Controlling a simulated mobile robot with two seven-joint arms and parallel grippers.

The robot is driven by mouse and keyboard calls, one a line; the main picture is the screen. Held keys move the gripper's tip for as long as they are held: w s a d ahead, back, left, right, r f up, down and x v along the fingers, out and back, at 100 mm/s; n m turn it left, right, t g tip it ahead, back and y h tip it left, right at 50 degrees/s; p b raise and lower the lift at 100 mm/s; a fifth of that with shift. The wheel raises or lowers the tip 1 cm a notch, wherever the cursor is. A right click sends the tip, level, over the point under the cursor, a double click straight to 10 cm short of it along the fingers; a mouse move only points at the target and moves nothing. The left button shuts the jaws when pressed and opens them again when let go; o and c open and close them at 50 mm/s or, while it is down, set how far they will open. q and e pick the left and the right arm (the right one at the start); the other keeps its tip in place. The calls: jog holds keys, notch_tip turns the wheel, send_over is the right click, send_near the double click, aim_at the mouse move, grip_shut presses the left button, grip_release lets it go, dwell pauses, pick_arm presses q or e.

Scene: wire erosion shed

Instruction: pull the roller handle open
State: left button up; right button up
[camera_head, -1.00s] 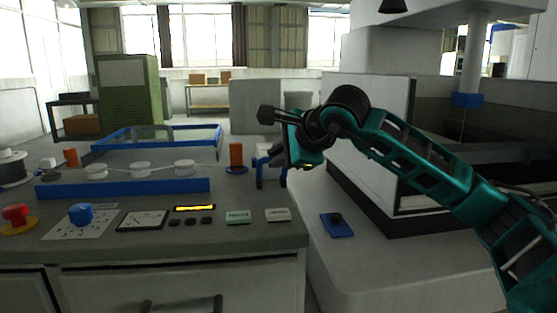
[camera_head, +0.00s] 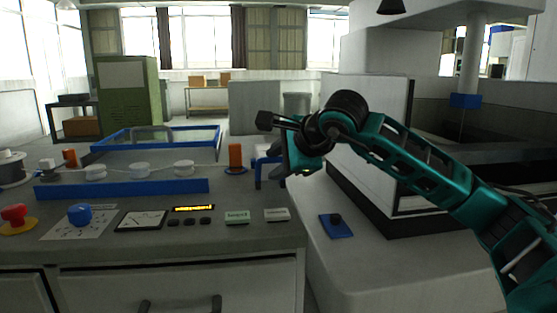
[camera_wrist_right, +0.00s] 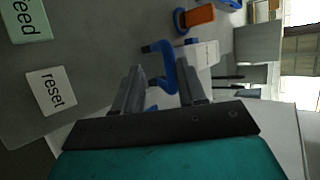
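The roller handle (camera_head: 258,174) is a blue bracket-like piece at the right end of the grey bench top, partly hidden by my right gripper in the head view. In the right wrist view the blue handle (camera_wrist_right: 167,66) shows as a bent bar beside a pale block (camera_wrist_right: 206,53). My right gripper (camera_wrist_right: 158,74) is open, its two grey fingers apart. The lower part of the blue bar shows in the gap between the fingers; I cannot tell whether they touch it. In the head view the teal right gripper reaches the handle from the right. My left gripper is not in view.
An orange post (camera_head: 235,156) on a blue base stands just left of the handle. A blue rail (camera_head: 120,187) with white rollers (camera_head: 140,170) runs further left. Buttons, a "reset" label (camera_head: 277,214) and a red knob (camera_head: 15,214) line the front. A white machine block (camera_head: 372,140) stands right.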

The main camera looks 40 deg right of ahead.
jog(key=shift+r, duration=0.2)
jog(key=shift+s+r, duration=0.15)
jog(key=shift+s, duration=0.05)
jog(key=v, duration=1.2)
jog(key=shift+s, duration=0.2)
